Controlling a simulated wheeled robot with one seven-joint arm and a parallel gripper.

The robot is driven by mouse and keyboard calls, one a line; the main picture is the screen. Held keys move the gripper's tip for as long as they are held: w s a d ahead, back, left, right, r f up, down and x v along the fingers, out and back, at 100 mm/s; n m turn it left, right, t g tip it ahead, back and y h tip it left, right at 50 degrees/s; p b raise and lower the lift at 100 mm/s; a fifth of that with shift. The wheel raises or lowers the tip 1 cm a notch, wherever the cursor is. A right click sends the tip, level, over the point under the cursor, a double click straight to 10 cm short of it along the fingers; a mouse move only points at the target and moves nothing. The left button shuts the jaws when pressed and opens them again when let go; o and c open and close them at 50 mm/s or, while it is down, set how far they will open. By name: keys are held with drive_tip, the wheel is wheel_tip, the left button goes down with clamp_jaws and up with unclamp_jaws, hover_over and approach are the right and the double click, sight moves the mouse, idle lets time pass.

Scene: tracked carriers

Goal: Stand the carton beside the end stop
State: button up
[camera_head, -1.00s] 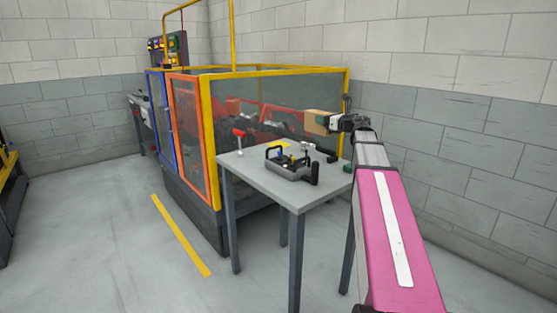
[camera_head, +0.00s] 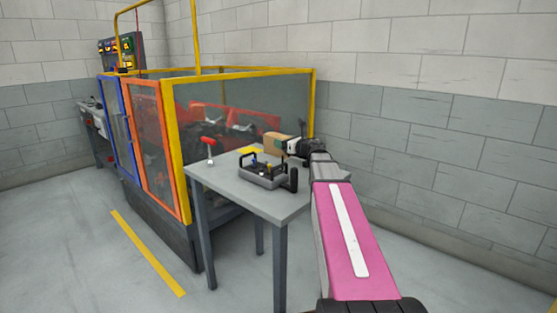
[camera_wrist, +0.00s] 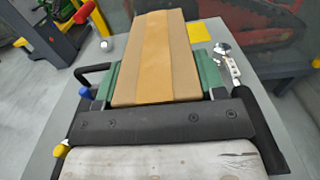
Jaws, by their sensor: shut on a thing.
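The tan carton (camera_head: 277,142) is held in my gripper (camera_head: 290,145) over the back part of the grey table (camera_head: 247,194). I cannot make out for certain which thing is the end stop.
A red-topped post (camera_head: 209,146) stands at the table's left edge. A yellow patch (camera_head: 248,150) lies near the carton. A yellow-framed machine enclosure (camera_head: 240,74) stands behind.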

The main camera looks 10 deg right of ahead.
drive_tip(key=shift+f, duration=3.15)
drive_tip(key=shift+f, duration=0.15)
drive_tip(key=o, duration=1.3)
